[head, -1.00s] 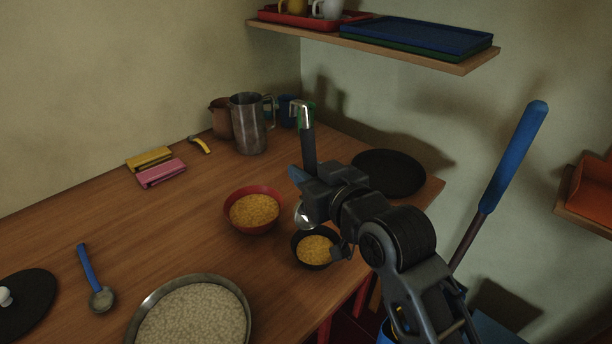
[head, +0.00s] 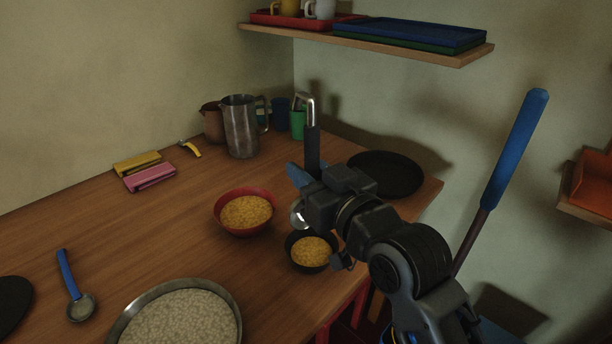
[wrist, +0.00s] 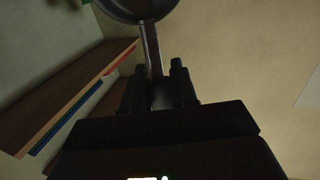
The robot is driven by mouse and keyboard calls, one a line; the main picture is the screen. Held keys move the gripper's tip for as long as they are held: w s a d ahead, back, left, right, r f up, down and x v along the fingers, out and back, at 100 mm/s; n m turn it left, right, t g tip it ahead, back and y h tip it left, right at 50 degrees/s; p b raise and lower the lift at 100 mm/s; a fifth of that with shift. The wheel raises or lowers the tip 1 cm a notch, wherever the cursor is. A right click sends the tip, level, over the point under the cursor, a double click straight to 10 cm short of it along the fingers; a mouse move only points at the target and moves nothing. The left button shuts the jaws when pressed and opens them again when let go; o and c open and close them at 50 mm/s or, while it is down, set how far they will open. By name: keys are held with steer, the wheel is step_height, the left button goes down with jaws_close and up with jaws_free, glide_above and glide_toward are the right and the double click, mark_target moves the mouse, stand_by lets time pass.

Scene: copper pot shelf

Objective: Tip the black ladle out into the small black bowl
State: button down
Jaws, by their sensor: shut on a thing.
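The black ladle has a black handle (head: 312,148) with a metal hook at its top and a shiny bowl (head: 298,214) at its lower end. My gripper (head: 310,182) is shut on the handle, which stands nearly upright. The ladle bowl hangs just above and left of the rim of the small black bowl (head: 292,258), which holds yellow grains. In the wrist view the ladle's round bowl (wrist: 138,8) shows at the top edge, beyond my gripper's fingers (wrist: 158,80). What is inside the ladle is hidden.
A red bowl (head: 222,222) of yellow grains stands left of the small bowl. A large pan (head: 122,322) of pale grains is in front. A dark plate (head: 385,174) lies behind my arm. A metal pitcher (head: 240,128) and a green cup (head: 298,122) stand at the back.

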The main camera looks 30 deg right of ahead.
steer(key=shift+s+t+b, duration=0.6)
steer(key=shift+b, duration=0.9)
steer(key=shift+s+d+f+t+b, duration=0.2)
steer(key=shift+s+t+b, duration=0.5)
steer(key=shift+b, duration=1.5)
steer(key=shift+s+a+f+t+b, duration=0.1)
steer(key=shift+s+f+t+b, duration=0.45)
steer(key=shift+b, duration=1.6)
steer(key=shift+s+d+t+b, duration=0.1)
steer(key=shift+s+t+b, duration=0.8)
steer(key=shift+b, duration=1.3)
steer(key=shift+s+t+b, duration=0.25)
steer(key=shift+s+b, duration=0.05)
steer(key=shift+b, duration=0.4)
